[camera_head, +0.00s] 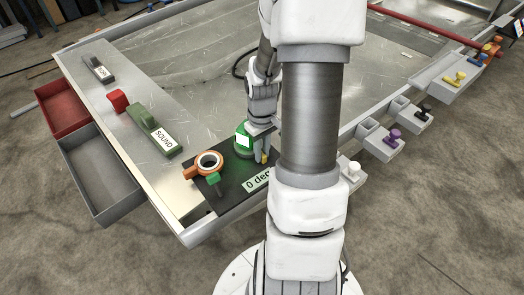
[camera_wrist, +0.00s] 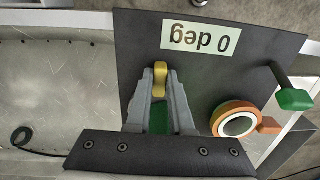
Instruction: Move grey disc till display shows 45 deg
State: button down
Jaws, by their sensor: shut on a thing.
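A display (camera_head: 258,180) on a black panel (camera_head: 232,192) reads "0 deg"; it appears upside down in the wrist view (camera_wrist: 200,37). My gripper (camera_head: 262,152) is over the panel. In the wrist view my gripper (camera_wrist: 161,84) is shut on a yellow piece (camera_wrist: 161,75), which sticks out between the fingertips. A green part (camera_wrist: 158,120) shows between the fingers, below the yellow piece. I cannot make out a clearly grey disc; the fingers may hide it. An orange ring (camera_wrist: 219,118) with a pale centre lies beside the gripper on the panel.
A green-headed lever (camera_wrist: 294,98) stands near the ring. A green box labelled SOUND (camera_head: 155,133) and a red piece (camera_head: 118,100) sit on the metal ledge. Red (camera_head: 65,105) and grey (camera_head: 101,198) bins hang outside it. Coloured knobs (camera_head: 393,134) line the right edge.

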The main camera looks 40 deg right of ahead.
jog(key=shift+d+r+n+p, duration=0.1)
jog(key=shift+d+n+p, duration=0.1)
jog(key=shift+n+p, duration=0.15)
dwell(0.4)
jog(key=shift+d+n+p, duration=0.45)
jog(key=shift+n+p, duration=0.3)
jog(key=shift+p, duration=0.15)
jog(key=shift+w+d+n+p, duration=0.25)
jog(key=shift+d+n+p, duration=0.4)
jog(key=shift+n+p, duration=0.55)
jog(key=shift+w+d+n+p, duration=0.3)
jog(key=shift+d+n+p, duration=0.3)
jog(key=shift+n+p, duration=0.55)
jog(key=shift+w+d+n+p, duration=0.4)
jog(key=shift+n+p, duration=0.35)
jog(key=shift+n, duration=0.2)
jog(key=c, duration=0.8)
grip_release()
